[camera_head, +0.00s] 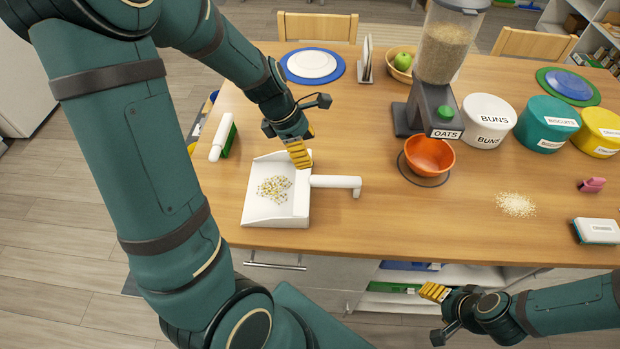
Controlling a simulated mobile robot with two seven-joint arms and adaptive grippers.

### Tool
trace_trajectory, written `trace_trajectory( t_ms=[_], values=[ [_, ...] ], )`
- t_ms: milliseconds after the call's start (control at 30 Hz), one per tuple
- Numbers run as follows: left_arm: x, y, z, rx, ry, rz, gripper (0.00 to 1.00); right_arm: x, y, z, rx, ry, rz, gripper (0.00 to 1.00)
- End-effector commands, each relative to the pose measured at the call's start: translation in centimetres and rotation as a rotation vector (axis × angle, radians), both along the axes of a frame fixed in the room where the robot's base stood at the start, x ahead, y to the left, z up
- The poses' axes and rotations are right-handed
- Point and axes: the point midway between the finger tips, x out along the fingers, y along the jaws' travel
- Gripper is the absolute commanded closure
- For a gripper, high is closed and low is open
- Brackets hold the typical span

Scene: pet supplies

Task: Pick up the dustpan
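The white dustpan (262,212) lies flat on the wooden table near its front edge. It holds a small heap of yellowish crumbs (274,189). Its white handle (334,182) points right and bends down at the end. My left gripper (299,153) points down at the dustpan's back edge, just left of the handle. Its yellow fingers overlap the rim in view; I cannot tell whether they touch it or how far they are apart. My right gripper (435,292) shows in front of the table's front edge, away from the dustpan, with nothing visible in it.
A white-handled brush with green bristles (223,138) lies left of the dustpan. An orange bowl (429,155) stands under the oats dispenser (446,52). Spilled oats (515,204) lie to the right. Labelled canisters (487,120) stand behind. The table between handle and oats is clear.

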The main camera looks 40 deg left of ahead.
Motion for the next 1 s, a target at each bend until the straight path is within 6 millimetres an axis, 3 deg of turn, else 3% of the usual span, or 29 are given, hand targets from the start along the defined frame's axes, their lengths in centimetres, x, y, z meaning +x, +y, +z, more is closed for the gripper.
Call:
trace_trajectory(
  t_ms=[300, 667, 1000],
  values=[
    [1.1, -1.8, -5.8, -0.001, 0.005, -0.002, 0.33, 0.0, 0.1, -2.4, -0.004, 0.002, -0.001, 0.39],
    [1.5, -2.5, -8.0, 0.000, 0.003, -0.002, 0.33, 0.1, 0.1, -3.2, -0.006, 0.001, -0.001, 0.39],
    [2.1, -3.5, -12.2, 0.000, 0.003, -0.002, 0.33, 0.1, 0.2, -5.0, -0.010, 0.002, -0.001, 0.39]
  ],
)
